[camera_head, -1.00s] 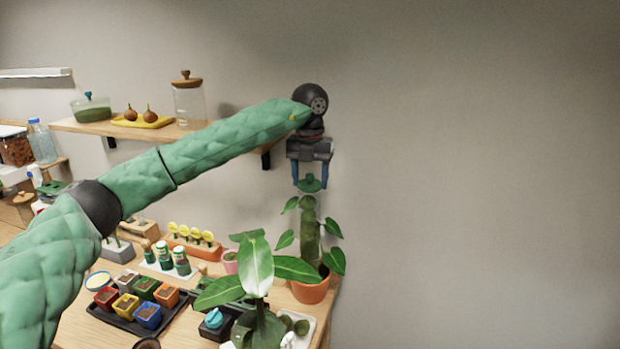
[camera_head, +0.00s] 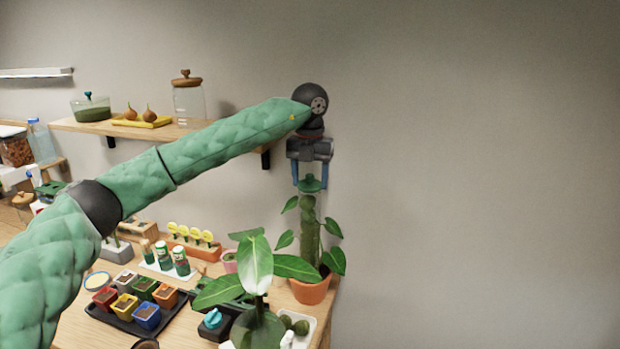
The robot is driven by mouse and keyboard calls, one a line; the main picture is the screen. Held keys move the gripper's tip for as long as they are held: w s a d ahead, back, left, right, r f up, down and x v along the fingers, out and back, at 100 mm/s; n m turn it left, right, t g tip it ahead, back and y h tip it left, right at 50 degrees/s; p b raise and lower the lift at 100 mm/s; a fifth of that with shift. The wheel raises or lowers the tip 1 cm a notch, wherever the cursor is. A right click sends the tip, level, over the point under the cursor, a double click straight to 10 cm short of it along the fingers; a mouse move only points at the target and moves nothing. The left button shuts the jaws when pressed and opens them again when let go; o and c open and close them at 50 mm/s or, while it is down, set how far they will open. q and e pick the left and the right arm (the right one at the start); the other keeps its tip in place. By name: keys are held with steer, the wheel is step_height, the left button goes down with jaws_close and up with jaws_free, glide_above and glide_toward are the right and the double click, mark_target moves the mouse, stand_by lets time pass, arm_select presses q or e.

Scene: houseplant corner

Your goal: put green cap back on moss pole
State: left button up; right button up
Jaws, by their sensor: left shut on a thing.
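My left gripper (camera_head: 310,183) points down at the right end of the table, its blue fingers shut on the green cap (camera_head: 311,184). The cap is held just above the top of the moss pole (camera_head: 309,228), nearly in line with it. I cannot tell whether cap and pole touch. The moss pole stands upright in a terracotta pot (camera_head: 311,288), with leaves of a climbing plant on both sides. My right gripper is not in view.
A large-leaved plant (camera_head: 257,270) stands in front of the pot, left of it. A black tray (camera_head: 122,322) with several coloured pots lies on the table. A wall shelf (camera_head: 100,128) with a glass jar (camera_head: 189,100) is behind my arm. The wall right of the pole is bare.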

arm_select(q)
steer(key=shift+b, duration=0.35)
stand_by(0.6)
steer(key=o, duration=1.4)
steer(key=shift+r, duration=0.1)
steer(key=shift+r+p, duration=0.45)
steer(key=shift+r, duration=2.95)
jaws_close()
